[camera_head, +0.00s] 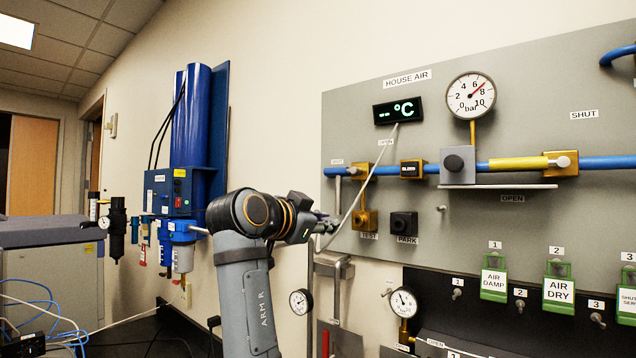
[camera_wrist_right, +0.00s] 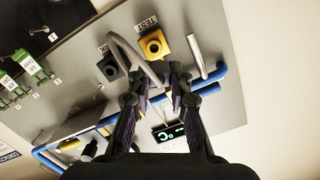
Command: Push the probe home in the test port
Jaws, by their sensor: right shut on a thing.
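My right gripper (camera_head: 326,228) reaches in front of the wall panel, left of the gold test port (camera_head: 364,222) labelled TEST. It is shut on the probe, which is mostly hidden by the fingers; a pale cable (camera_head: 372,172) runs from the °C display (camera_head: 398,110) down to it. My left gripper is out of view.
The black park port (camera_head: 403,223) is right of the test port and also shows in the wrist view (camera_wrist_right: 112,66). A grey lever (camera_head: 338,192) hangs from the blue pipe (camera_head: 385,166) above. A grey bracket (camera_head: 332,264) stands out below my gripper.

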